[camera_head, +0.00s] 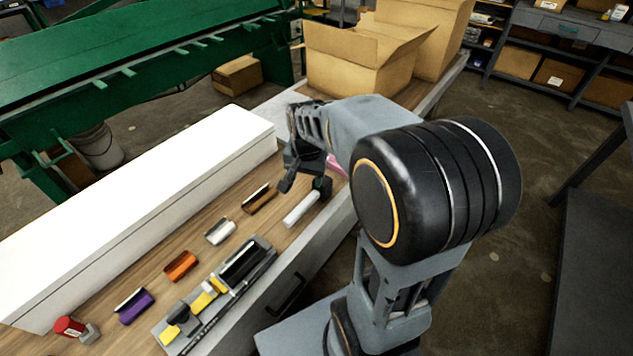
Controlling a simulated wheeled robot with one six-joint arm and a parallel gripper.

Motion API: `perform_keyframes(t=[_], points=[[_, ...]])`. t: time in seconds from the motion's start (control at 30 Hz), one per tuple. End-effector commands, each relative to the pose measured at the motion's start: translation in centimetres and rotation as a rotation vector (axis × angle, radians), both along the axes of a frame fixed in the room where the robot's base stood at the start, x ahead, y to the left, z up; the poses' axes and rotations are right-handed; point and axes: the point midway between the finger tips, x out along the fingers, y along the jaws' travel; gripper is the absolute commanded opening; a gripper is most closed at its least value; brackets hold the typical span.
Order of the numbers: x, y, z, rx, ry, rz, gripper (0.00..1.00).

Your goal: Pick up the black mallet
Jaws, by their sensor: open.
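The black mallet appears to be the tool with a dark head (322,187) and a pale handle (301,209), lying on the wooden bench top. Its handle points toward the lower left. My gripper (304,186) is open and points down at the head end of this tool. One dark finger is left of the head; the other is hard to tell apart from the dark head. I cannot tell whether the fingers touch it. My arm comes in from the right and covers part of the bench behind.
A long white box (140,215) fills the bench's back side. Brown, white, orange (181,266) and purple (135,306) pieces lie in a row. A grey tray (172,344) holds yellow and black tools. A red object (69,325) is front left. Cardboard boxes (345,62) stand at the far end.

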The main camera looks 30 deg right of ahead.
Motion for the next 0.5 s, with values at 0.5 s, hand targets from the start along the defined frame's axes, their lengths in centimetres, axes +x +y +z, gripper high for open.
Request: perform_keyframes(t=[0.5], points=[[5.2,-4.0,-5.9,0.04,0.115,-0.413,0.57]])
